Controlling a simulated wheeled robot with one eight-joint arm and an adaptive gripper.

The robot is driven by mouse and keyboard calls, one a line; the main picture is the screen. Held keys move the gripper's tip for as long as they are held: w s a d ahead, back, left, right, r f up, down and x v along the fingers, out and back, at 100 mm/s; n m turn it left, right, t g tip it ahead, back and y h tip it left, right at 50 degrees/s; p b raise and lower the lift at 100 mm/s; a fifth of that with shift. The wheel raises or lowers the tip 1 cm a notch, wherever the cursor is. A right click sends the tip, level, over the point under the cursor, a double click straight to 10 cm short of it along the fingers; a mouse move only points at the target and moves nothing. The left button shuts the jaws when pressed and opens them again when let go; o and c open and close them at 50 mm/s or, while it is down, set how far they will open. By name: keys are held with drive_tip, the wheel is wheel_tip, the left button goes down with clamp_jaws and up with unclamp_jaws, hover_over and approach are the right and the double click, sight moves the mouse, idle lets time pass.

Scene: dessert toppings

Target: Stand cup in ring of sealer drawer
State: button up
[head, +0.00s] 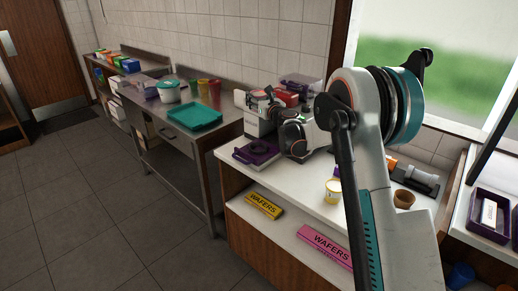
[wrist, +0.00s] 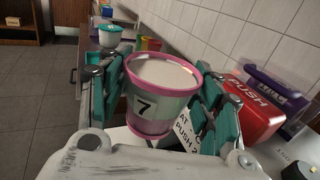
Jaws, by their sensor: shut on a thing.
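My gripper (wrist: 158,105) is shut on a pink-rimmed cup (wrist: 150,128) with a black 7 on a pale label and a whitish inside. The cup is upright between the teal-padded fingers in the wrist view. In the head view, my gripper (head: 297,137) is over the counter beside the sealer, and I cannot make out the cup there. The sealer (head: 257,122) is a pale machine, partly hidden by my arm. Its purple drawer (head: 241,156) with a dark ring lies at the counter's left end. A red PUSH part (wrist: 248,108) shows right of the cup.
A yellowish cup (head: 333,190) and a brown cup (head: 404,199) stand on the white counter (head: 300,188). Wafer boxes (head: 325,246) lie on the shelf below. A steel table with a teal tray (head: 195,117) stands left. The wall is close behind the sealer.

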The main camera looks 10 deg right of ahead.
drive_tip(key=shift+w+f, duration=0.25)
wheel_tip(320, 180, down, 19)
drive_tip(key=b, duration=0.5)
drive_tip(key=shift+b, duration=0.4)
drive_tip(key=shift+f, duration=0.15)
drive_tip(key=o, duration=1.2)
drive_tip(key=shift+c, duration=0.2)
